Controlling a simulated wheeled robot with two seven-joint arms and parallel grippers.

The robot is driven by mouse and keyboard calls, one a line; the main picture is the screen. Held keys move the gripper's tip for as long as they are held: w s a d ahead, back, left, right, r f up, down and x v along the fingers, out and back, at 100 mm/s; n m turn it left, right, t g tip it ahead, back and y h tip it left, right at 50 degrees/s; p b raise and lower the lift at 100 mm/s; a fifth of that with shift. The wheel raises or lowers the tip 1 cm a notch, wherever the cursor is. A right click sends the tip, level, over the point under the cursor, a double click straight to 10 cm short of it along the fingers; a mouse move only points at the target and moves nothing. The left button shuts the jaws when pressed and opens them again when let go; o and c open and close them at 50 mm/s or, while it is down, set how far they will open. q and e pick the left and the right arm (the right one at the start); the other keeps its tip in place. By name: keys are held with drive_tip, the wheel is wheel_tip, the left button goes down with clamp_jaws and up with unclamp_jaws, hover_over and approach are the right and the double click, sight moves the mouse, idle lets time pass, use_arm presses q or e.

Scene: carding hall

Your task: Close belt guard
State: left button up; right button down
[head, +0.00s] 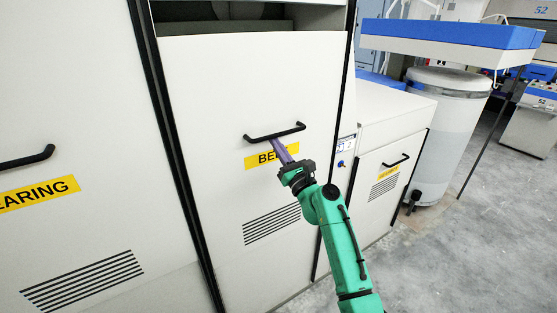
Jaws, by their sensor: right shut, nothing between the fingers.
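The belt guard (240,85) is a tall white panel in the middle of the head view, with a black bar handle (274,133), a yellow label starting "BE" (258,161) and slots low down. A dark opening shows above its top edge, so the guard does not cover the whole bay. My right gripper (276,145) is shut and empty. Its purple fingers are at the handle, just below the bar, and hide part of the label. I cannot tell whether they touch the bar or the panel. My left gripper is out of view.
Left is another white panel with a "...EARING" label (40,194) and a handle (26,157). Right are a lower cabinet (388,165) with a handle, a pale cylindrical can (447,130) and a blue-edged top (450,37). Grey floor (470,260) is clear at lower right.

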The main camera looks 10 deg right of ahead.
sight(278, 116)
use_arm(q)
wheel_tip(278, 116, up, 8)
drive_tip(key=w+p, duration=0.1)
drive_tip(key=p, duration=0.5)
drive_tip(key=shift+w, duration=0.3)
use_arm(e)
drive_tip(key=r, duration=0.8)
drive_tip(key=shift+s+d+r, duration=0.15)
drive_tip(key=shift+s+r, duration=0.1)
drive_tip(key=shift+r, duration=0.15)
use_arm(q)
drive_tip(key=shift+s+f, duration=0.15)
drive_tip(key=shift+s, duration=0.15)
